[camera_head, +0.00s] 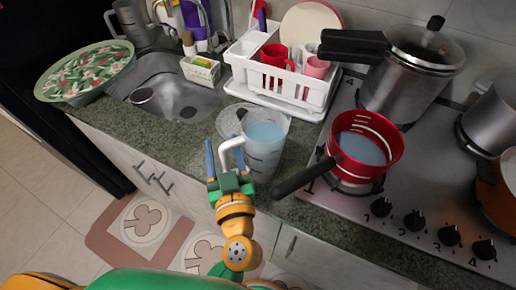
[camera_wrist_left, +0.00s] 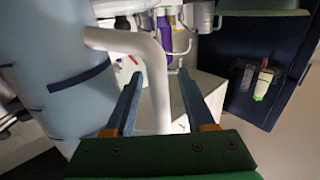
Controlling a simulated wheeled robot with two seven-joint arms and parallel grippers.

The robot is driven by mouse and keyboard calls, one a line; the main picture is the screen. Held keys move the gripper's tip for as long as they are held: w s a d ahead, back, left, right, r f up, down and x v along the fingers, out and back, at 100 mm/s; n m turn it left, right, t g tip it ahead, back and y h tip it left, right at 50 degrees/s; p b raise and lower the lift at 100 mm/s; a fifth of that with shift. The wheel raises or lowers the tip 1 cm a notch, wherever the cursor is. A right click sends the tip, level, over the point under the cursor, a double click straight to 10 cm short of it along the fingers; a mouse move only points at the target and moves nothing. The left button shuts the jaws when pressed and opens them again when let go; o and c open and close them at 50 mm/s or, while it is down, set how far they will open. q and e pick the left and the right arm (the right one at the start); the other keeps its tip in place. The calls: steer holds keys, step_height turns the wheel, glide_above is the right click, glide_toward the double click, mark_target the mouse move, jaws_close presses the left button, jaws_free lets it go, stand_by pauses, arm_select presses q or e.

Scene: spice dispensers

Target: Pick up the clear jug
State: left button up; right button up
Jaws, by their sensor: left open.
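The clear jug (camera_head: 264,150) stands upright on the green counter near its front edge. It holds a pale bluish content, and its light handle (camera_head: 229,150) points left. In the left wrist view the jug (camera_wrist_left: 55,75) fills the left side, and its handle (camera_wrist_left: 157,80) runs down between my fingers. My left gripper (camera_head: 224,166) is at the handle, with its fingers apart on either side of it. It also shows in the left wrist view (camera_wrist_left: 158,92), open. I cannot tell whether a finger touches the handle. My right gripper is not in view.
A red pot (camera_head: 383,158) sits on the stove right of the jug, its dark handle (camera_head: 303,177) reaching toward the jug. A white dish rack (camera_head: 285,84) stands behind. The sink (camera_head: 180,95) and a floral tray (camera_head: 85,72) lie left. A pressure cooker (camera_head: 402,85) stands back right.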

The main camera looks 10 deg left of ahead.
arm_select(q)
steer(key=shift+s, duration=0.15)
jaws_close()
stand_by(1.3)
